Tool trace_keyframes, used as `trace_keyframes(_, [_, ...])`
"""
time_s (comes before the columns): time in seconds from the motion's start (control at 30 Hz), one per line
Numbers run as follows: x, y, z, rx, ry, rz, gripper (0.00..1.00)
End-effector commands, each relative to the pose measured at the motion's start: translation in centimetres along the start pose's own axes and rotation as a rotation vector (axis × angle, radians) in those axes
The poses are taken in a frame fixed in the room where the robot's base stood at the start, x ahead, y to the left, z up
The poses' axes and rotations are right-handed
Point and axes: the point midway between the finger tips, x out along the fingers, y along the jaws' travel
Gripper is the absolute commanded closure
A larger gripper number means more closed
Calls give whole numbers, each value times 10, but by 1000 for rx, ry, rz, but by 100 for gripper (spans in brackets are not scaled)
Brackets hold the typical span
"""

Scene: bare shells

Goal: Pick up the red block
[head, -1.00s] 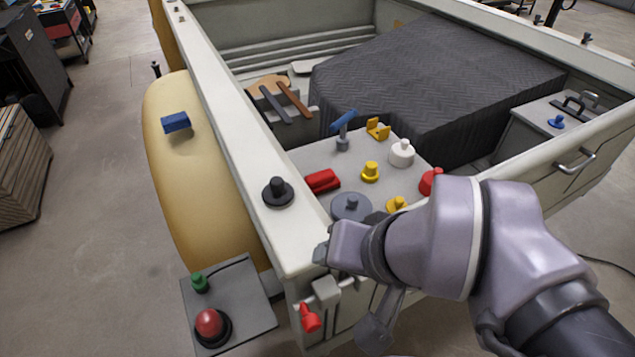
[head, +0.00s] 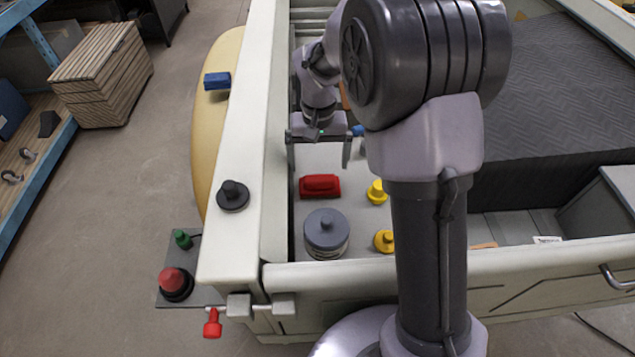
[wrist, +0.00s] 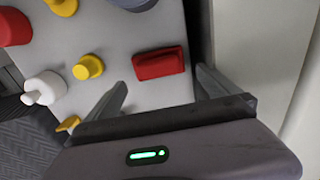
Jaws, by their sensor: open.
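The red block (head: 320,186) lies on the light grey surface inside the vehicle bed, near the left side wall. It also shows in the wrist view (wrist: 158,64), just beyond the fingertips and roughly between their lines. My gripper (head: 319,160) is open and empty, pointing down, and appears above and behind the block in the head view. In the wrist view its two fingers (wrist: 160,82) are spread apart with nothing between them. The gap in height between fingers and block is hard to tell.
A grey round canister (head: 326,233) stands in front of the block. Yellow knobbed pieces (head: 377,192) sit to its right. The pale side wall (head: 244,150) runs close on the left, with a black knob (head: 233,195) on top. A white knobbed piece (wrist: 45,88) shows in the wrist view.

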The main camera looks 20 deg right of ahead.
Motion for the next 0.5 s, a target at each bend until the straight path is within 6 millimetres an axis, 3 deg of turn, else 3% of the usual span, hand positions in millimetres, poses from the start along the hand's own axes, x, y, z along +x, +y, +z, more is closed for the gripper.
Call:
trace_keyframes(0.03, [14, 0, 0, 0, -1, 0, 0])
trace_keyframes(0.27, [37, 0, 0, 0, 1, -1, 0])
trace_keyframes(0.5, [81, 1, 1, 1, 0, -1, 0])
